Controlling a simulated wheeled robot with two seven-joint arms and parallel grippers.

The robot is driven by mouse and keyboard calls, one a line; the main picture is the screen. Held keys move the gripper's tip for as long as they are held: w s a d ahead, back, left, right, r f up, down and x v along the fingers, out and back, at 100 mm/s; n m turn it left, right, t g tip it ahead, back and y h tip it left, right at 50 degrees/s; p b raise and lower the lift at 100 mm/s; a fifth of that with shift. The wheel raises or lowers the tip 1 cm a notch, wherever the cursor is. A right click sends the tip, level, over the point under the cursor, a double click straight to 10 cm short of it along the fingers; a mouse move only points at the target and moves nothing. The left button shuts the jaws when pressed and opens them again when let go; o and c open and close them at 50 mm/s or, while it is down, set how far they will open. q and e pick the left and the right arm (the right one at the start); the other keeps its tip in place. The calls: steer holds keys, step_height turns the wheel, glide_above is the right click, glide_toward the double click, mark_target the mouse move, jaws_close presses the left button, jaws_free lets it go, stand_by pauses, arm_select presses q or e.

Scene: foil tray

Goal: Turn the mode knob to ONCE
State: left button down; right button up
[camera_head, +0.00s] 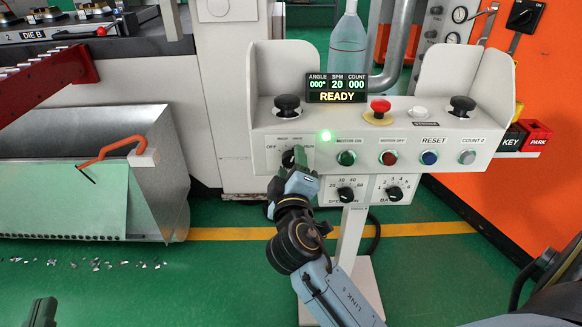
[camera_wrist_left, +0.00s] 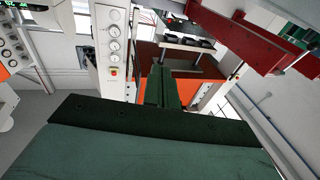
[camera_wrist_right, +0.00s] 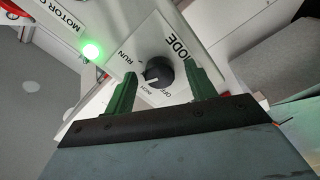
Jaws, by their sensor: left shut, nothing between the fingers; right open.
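The mode knob (camera_wrist_right: 160,70) is black and sits on a white plate lettered MODE, with RUN, INCH and OFF readable. Its white pointer mark faces the lower left, near the INCH lettering; ONCE is not readable there. My right gripper (camera_wrist_right: 164,76) is open, its green fingers on either side of the knob; contact cannot be told. In the head view the right gripper (camera_head: 297,168) covers part of the knob (camera_head: 288,158). My left gripper (camera_wrist_left: 162,82) is shut and empty, far from the panel; its tip (camera_head: 40,312) shows at the head view's lower left.
The control panel has a lit green lamp (camera_head: 326,136), a green MOTOR ON button (camera_head: 346,158), and a red MOTOR OFF button (camera_head: 389,158). Two lower knobs, one of them the speed knob (camera_head: 346,194), sit just below. The display (camera_head: 337,88) reads READY.

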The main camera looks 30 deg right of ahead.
steer(key=shift+s, duration=0.1)
steer(key=shift+s+a, duration=0.2)
arm_select(q)
steer(key=shift+a+f+g+y+p, duration=0.2)
steer(key=shift+f+g, duration=0.35)
steer(key=shift+f, duration=0.3)
steer(key=shift+a+f+g+y+p, duration=0.1)
steer(key=shift+a+f+g+p, duration=0.1)
steer(key=shift+f+g, duration=0.5)
arm_select(e)
steer(key=v, duration=1.2)
steer(key=shift+s+a, duration=0.2)
steer(key=shift+s, duration=0.1)
arm_select(q)
steer(key=shift+s+d, duration=0.1)
arm_select(e)
steer(key=shift+s+f, duration=0.1)
